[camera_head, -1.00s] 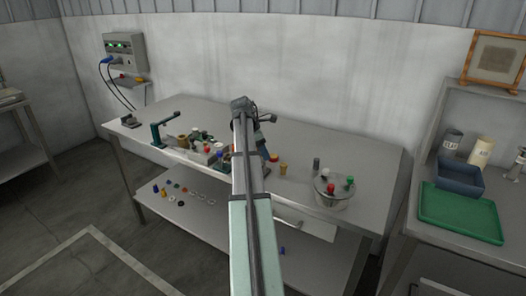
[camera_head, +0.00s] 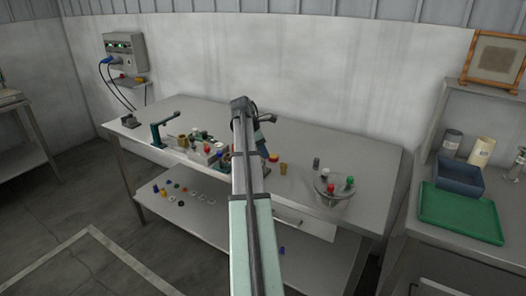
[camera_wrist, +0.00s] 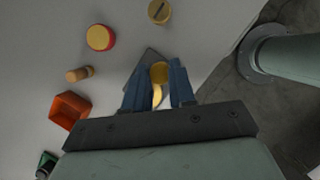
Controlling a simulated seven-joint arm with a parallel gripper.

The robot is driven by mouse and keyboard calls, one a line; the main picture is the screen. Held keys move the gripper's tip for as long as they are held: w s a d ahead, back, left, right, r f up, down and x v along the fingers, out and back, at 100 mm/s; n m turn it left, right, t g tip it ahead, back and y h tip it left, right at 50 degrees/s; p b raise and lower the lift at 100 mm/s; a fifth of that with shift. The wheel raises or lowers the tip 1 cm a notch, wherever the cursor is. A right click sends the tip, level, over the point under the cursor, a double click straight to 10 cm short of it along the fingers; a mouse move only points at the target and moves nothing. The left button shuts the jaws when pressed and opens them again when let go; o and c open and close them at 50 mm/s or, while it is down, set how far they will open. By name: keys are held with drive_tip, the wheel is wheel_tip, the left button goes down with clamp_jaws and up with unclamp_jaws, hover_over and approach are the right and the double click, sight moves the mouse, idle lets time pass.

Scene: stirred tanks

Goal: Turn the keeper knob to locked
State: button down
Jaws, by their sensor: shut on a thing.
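In the wrist view a brass-yellow knob (camera_wrist: 158,73) sits between the two blue fingers of my gripper (camera_wrist: 160,88). The fingers are shut on it, one on each side. A narrow yellow part shows below its round top. A dark grey plate (camera_wrist: 147,62) shows behind the fingers, partly hidden by them. I take the brass-yellow knob to be the keeper knob; no lock marking on it is readable.
In the wrist view a red-and-yellow round cap (camera_wrist: 100,37), a slotted yellow piece (camera_wrist: 159,12), a tan peg (camera_wrist: 79,74) and an orange open box (camera_wrist: 69,109) lie around. A round clear vessel (camera_head: 331,191) stands right on the bench (camera_head: 374,157). The back right bench is bare.

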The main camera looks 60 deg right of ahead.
drive_tip(key=m, duration=0.2)
drive_tip(key=m+g+y, duration=0.1)
drive_tip(key=m, duration=0.1)
drive_tip(key=shift+w+d+m, duration=0.1)
drive_tip(key=shift+d+m, duration=0.1)
drive_tip(key=shift+m, duration=0.2)
drive_tip(key=shift+m+y, duration=1)
drive_tip(key=shift+m, duration=0.9)
drive_tip(key=c, duration=0.9)
unclamp_jaws()
drive_tip(key=shift+c, duration=0.2)
